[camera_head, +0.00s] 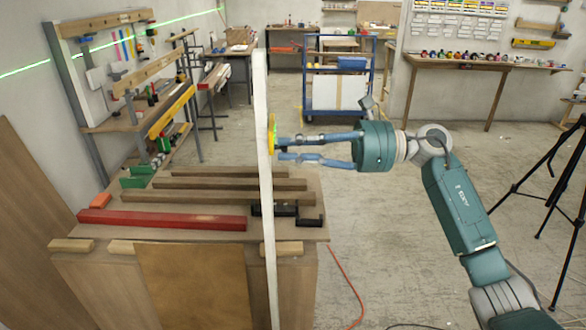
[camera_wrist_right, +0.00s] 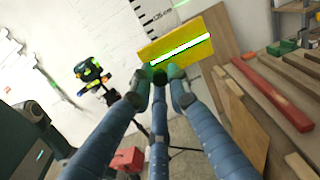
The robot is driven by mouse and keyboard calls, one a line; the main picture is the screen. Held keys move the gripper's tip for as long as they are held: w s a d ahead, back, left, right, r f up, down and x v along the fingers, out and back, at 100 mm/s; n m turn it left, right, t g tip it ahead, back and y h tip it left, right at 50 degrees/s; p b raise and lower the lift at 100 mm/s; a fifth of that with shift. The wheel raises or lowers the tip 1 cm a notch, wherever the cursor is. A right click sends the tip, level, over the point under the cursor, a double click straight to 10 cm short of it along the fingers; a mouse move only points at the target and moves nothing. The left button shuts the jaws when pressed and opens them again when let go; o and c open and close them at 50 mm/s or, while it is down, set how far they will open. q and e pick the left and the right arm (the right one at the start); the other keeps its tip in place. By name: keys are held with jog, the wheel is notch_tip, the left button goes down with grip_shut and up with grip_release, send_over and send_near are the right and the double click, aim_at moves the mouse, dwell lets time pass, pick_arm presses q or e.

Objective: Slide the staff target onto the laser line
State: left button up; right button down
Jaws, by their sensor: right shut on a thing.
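A tall white staff (camera_head: 265,190) stands upright in front of the workbench. The yellow staff target (camera_head: 271,128) sits edge-on at its right side in the head view. In the wrist view the target (camera_wrist_right: 216,48) is a tilted yellow plate on the staff (camera_wrist_right: 155,14), which has black graduations. A bright green-white laser line (camera_wrist_right: 180,50) runs lengthwise across the plate. My right gripper (camera_head: 279,148) reaches in from the right and is shut on the target; the exact grip spot is partly hidden by the fingers. The laser line also shows on the left wall (camera_head: 25,69). My left gripper is out of view.
A workbench (camera_head: 180,222) left of the staff holds wooden strips and a red bar (camera_head: 162,220). A laser device (camera_wrist_right: 90,72) stands on a tripod, whose black legs (camera_head: 545,175) show at the right. A blue cart (camera_head: 338,80) stands behind. Open floor lies between.

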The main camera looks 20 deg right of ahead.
jog(key=shift+r, duration=0.15)
jog(key=c, duration=1.7)
grip_release()
jog(key=shift+o, duration=0.2)
jog(key=v, duration=1.2)
